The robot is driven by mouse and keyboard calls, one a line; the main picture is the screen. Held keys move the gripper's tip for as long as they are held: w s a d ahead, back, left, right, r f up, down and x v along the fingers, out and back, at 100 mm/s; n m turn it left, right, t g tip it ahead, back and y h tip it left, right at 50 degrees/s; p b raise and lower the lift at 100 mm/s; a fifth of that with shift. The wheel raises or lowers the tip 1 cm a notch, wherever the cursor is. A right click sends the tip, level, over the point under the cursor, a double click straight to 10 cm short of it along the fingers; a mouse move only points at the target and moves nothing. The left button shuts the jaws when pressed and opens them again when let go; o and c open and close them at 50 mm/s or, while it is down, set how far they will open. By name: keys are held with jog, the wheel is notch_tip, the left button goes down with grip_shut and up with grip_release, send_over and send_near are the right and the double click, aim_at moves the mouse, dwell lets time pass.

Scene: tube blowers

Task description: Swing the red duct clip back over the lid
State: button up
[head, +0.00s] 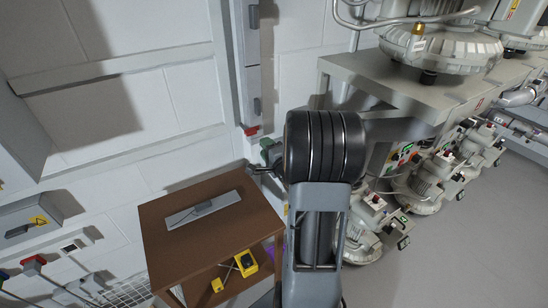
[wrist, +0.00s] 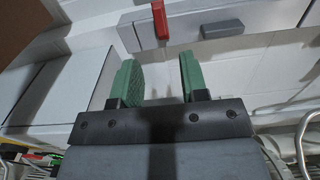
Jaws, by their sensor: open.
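The red duct clip (head: 250,131) shows at the lower end of the upright grey duct (head: 240,62) on the wall in the head view. In the wrist view the red clip (wrist: 160,20) is at the top, by the left end of the grey duct lid (wrist: 268,22), with its upper end cut off by the frame. My gripper (wrist: 160,80) has two green fingers, apart, with nothing between them. The clip is beyond the fingertips, not touching as far as I can see. In the head view only part of my gripper (head: 266,150) shows, just below the clip; my arm hides the rest.
A dark grey clip (wrist: 222,28) lies on the lid right of the red one. A brown wooden table (head: 160,235) with a grey plate (head: 203,209) and yellow items (head: 246,262) stands below. Blower machines (head: 440,185) and a metal bench (head: 365,82) stand right of my arm.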

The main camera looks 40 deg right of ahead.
jog(key=shift+s+a, duration=0.2)
jog(key=shift+s, duration=1)
jog(key=shift+s+a, duration=0.15)
jog(key=shift+s, duration=1.05)
jog(key=s+d+f+n+g+h, duration=0.1)
jog(key=s+f+n+g+h, duration=0.1)
jog(key=s+f+n+g, duration=0.8)
jog(key=a+r+n+g+y, duration=0.1)
jog(key=a+r+n, duration=0.2)
jog(key=a, duration=0.4)
jog(key=s+a+r+n+g+y+p, duration=0.1)
jog(key=a+r+n+y, duration=0.1)
jog(key=a+r, duration=0.4)
jog(key=s+a+r+n+g+y+p, duration=0.1)
jog(key=a+r+n, duration=0.3)
jog(key=a, duration=0.5)
jog(key=shift+s+a+r+n+g+y, duration=0.2)
jog(key=shift+a+n+g+y, duration=0.15)
jog(key=shift+g, duration=0.25)
